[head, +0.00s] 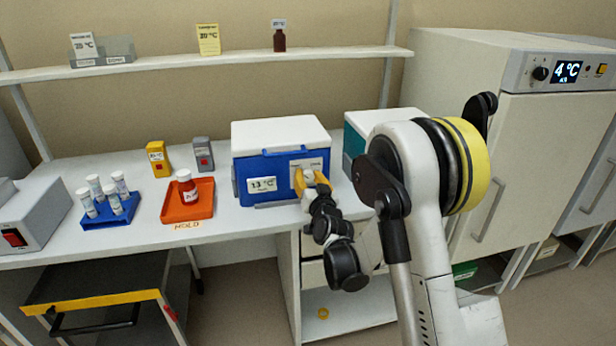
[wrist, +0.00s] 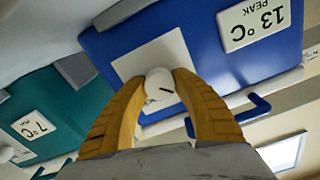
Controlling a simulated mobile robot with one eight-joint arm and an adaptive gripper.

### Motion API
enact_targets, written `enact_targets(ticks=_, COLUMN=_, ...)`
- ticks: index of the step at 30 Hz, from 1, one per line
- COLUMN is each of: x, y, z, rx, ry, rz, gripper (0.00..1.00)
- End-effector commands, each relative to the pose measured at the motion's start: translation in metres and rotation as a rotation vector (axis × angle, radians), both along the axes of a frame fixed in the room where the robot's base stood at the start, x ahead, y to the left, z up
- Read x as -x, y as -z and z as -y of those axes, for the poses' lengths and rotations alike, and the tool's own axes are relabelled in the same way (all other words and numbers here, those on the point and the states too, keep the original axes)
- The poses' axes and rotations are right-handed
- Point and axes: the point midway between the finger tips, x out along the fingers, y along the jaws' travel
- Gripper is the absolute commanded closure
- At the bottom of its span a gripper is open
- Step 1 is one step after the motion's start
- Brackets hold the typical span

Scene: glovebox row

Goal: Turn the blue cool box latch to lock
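The blue cool box (head: 278,184) stands on the bench with its white lid down; a label on its front reads 13 °C. The box also fills the upper part of the wrist view (wrist: 190,50). Its latch is a round white knob (wrist: 162,88) with a dark mark, on a pale square plate. My gripper (head: 311,180) is at the right part of the box front. In the wrist view its two yellow fingers (wrist: 160,92) close in on both sides of the knob and appear to touch it. The lock markings are too small to read.
A teal cool box (head: 354,143) labelled 7 °C in the wrist view stands right of the blue one. An orange tray (head: 205,207) with a bottle and a blue tube rack (head: 110,218) are to the left. A shelf (head: 160,63) runs above.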

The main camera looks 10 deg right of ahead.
Motion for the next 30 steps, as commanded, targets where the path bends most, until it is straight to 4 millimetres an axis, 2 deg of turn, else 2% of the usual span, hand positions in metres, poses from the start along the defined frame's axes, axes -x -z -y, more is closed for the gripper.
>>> enact_targets(ticks=3, x=-0.0001, y=-0.0001, z=-0.0001, rx=0.0, ry=0.0, rz=0.0, gripper=0.99)
enact_targets(ticks=17, x=-0.0003, y=0.0, z=0.0001, rx=-0.062, ry=0.0, rz=0.001, gripper=0.99)
enact_targets(ticks=30, x=-0.0007, y=0.0011, z=0.0011, rx=-0.412, ry=0.002, rz=0.001, gripper=0.99)
